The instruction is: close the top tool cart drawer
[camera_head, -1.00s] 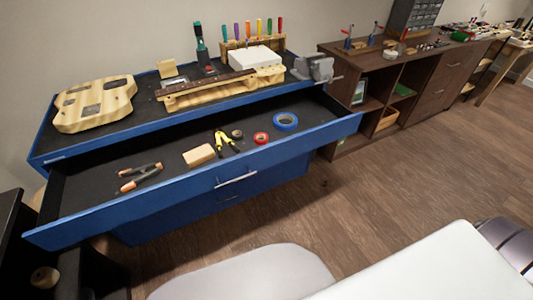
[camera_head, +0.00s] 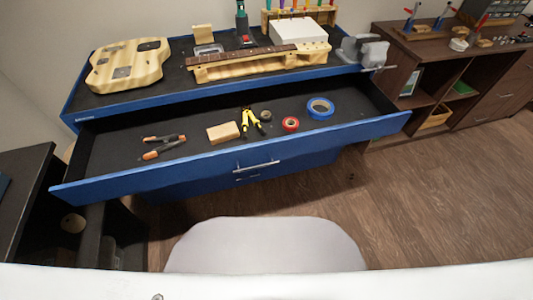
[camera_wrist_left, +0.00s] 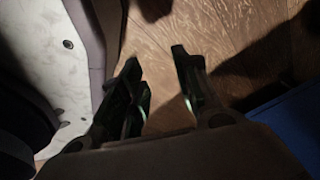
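The blue tool cart (camera_head: 75,103) stands ahead, and its top drawer (camera_head: 120,183) is pulled well out. The drawer's silver handle (camera_head: 257,166) is at the middle of its blue front. Inside lie orange-tipped clamps (camera_head: 163,147), a wooden block (camera_head: 223,132), yellow pliers (camera_head: 251,121), a red tape roll (camera_head: 290,124) and a blue tape roll (camera_head: 320,108). My left gripper (camera_wrist_left: 160,82) shows in the left wrist view with its fingers apart and nothing between them, above the wood floor. A blue surface, perhaps the cart, is at that view's right edge. My right gripper is not in view.
On the cart top are a guitar body (camera_head: 128,65), a guitar neck (camera_head: 250,61) and a grey vise (camera_head: 362,51). A dark shelf unit (camera_head: 400,60) stands to the right. A black piece of furniture (camera_head: 28,190) stands at the left. Floor (camera_head: 430,200) at the right is clear.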

